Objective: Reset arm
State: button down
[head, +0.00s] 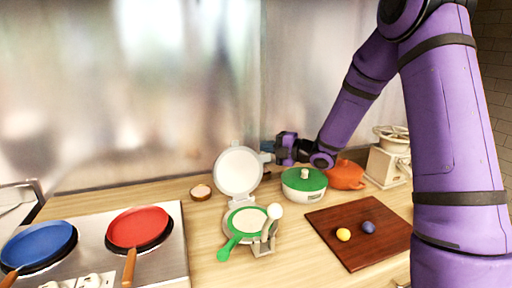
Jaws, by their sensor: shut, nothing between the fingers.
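My purple arm reaches in from the right of the head view and bends down toward the counter. My gripper (268,158) points left, just above and behind the green-lidded pot (304,186) and to the right of the raised white round lid (239,172) of an open press. The gripper is shut and empty. Its fingertips are small and dark in this view. I cannot tell whether they touch the raised lid.
A stove (150,268) with a blue pan (38,245) and a red pan (138,227) stands left. A cutting board (352,256), orange pot (346,176) and scale (386,166) stand right.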

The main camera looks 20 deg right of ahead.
jog(key=s+d+r+m+h, duration=0.3)
jog(key=s+r+m+h, duration=0.4)
jog(key=m, duration=0.1)
jog(key=s+d+r+m+h, duration=0.4)
jog(key=s+r+m+h, duration=0.2)
jog(key=s+m, duration=0.15)
jog(key=s+a+m+g, duration=0.2)
jog(key=s+m, duration=0.3)
jog(key=s, duration=0.7)
jog(key=s+a+m+g, duration=0.2)
jog(key=s+m+g, duration=0.3)
jog(key=s, duration=0.7)
jog(key=shift+a+f+m+y, duration=0.25)
jog(key=shift+a+m+y, duration=0.1)
jog(key=shift+m, duration=0.1)
